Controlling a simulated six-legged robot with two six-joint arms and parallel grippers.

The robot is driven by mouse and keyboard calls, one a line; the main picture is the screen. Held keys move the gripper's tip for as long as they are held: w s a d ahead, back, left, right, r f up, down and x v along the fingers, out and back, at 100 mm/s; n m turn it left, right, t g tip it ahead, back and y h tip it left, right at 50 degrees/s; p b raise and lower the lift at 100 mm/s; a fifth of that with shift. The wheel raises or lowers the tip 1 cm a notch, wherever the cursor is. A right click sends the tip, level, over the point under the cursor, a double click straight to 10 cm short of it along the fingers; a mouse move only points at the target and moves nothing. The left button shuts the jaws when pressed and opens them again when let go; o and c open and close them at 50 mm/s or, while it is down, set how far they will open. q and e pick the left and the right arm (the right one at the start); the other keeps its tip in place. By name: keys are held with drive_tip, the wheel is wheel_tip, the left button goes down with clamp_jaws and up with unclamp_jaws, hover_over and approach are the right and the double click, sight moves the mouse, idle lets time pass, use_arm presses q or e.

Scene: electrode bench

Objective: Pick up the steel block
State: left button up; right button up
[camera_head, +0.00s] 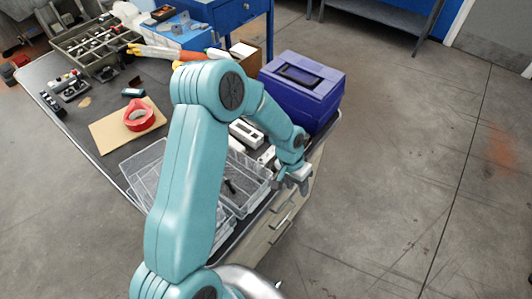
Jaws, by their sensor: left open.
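My left arm rises from the bottom of the view, bends at the elbow and reaches down to the right. My left gripper (291,184) is open at the right front edge of the bench, near the drawers. It is small in view, and I see nothing clearly held between its fingers. I cannot make out the steel block with certainty; the arm hides part of the bench top. A pale grey piece shows right at the gripper, but I cannot tell whether it is the block or part of the gripper. My right gripper is not in view.
Clear plastic trays (247,196) lie beside the arm. A blue-purple box (321,98) stands at the bench's right end. A white device (246,133) sits between. Red tape (139,120) lies on cardboard (105,134). A divided tray (72,46) stands at the back left. The floor at right is clear.

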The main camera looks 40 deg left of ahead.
use_arm(q)
drive_tip(key=w+a+r+y+p, duration=0.2)
drive_tip(key=a+r+y, duration=0.1)
drive_tip(key=a+r, duration=1.2)
drive_tip(key=p, duration=0.2)
hover_over(267, 157)
drive_tip(key=shift+g, duration=0.3)
wheel_tip(267, 157, down, 10)
drive_tip(key=shift+r, duration=0.2)
wheel_tip(267, 157, down, 5)
drive_tip(key=shift+a+f+p, duration=0.1)
drive_tip(key=shift+p, duration=0.65)
drive_tip(key=shift+f, duration=0.2)
drive_tip(key=shift+r, duration=0.1)
clamp_jaws()
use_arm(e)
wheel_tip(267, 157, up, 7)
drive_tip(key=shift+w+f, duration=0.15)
